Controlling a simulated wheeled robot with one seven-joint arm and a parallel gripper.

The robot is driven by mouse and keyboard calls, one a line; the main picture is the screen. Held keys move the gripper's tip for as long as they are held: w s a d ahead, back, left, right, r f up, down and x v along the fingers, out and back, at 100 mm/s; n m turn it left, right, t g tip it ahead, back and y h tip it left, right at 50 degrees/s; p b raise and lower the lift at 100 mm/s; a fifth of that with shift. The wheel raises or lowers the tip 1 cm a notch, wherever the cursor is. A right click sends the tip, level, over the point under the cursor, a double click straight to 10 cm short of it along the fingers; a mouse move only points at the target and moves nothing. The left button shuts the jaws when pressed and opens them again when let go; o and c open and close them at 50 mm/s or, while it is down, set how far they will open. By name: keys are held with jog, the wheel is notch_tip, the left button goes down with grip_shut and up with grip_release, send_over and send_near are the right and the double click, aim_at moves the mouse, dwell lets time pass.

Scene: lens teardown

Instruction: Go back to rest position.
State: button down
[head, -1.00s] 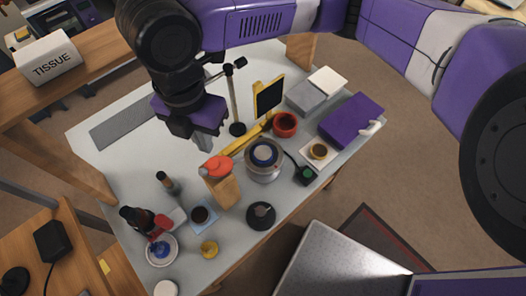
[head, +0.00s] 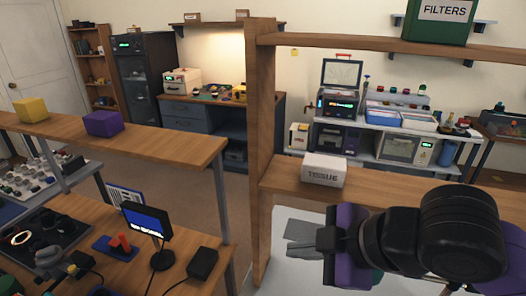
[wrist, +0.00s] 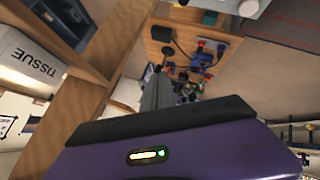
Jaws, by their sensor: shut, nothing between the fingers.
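My gripper (head: 296,238) shows in the head view at the lower right, with a purple body and grey fingers pointing left. The fingers look closed together and hold nothing. It hangs above a white tabletop (head: 275,268), in front of the wooden shelf. In the wrist view the grey fingers (wrist: 155,92) show beyond the purple housing, with nothing held. My dark wrist and forearm cover part of the table in the head view.
A white tissue box (head: 324,169) stands on a wooden shelf (head: 400,192) close behind my gripper. A wooden post (head: 258,150) rises left of it. A side desk (head: 120,265) holds a small screen (head: 147,222) and a black box (head: 202,263). Brown floor (head: 200,190) lies clear between the furniture.

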jog(key=w+a+r+m+t+y+b, duration=0.15)
jog(key=r+m+t+y, duration=0.3)
jog(key=r, duration=0.45)
jog(key=w+a+r+m+t+y, duration=0.1)
jog(key=a+r+m+t+y, duration=0.15)
jog(key=r+t, duration=0.55)
jog(key=s+d+m+t+h, duration=0.1)
jog(key=d+m+t+h, duration=0.45)
jog(key=d+m, duration=0.35)
jog(key=s+d+f+m+g+h+b, duration=0.1)
jog(key=s+d+f+m+h, duration=0.3)
jog(key=f+h, duration=0.3)
jog(key=s+d+f+m+g+h+b, duration=0.1)
jog(key=s+d+f+m+h+b, duration=0.1)
jog(key=s+d+f+m+h, duration=0.45)
jog(key=s+a+f+n+g+y+b, duration=0.2)
jog(key=s+f+n+g+y, duration=0.3)
jog(key=s+f, duration=1.8)
jog(key=f+n+g, duration=0.1)
jog(key=n+g, duration=0.1)
jog(key=n, duration=0.1)
jog(key=shift+a+f+n, duration=0.15)
jog(key=shift+f+n, duration=0.05)
jog(key=shift+n, duration=0.15)
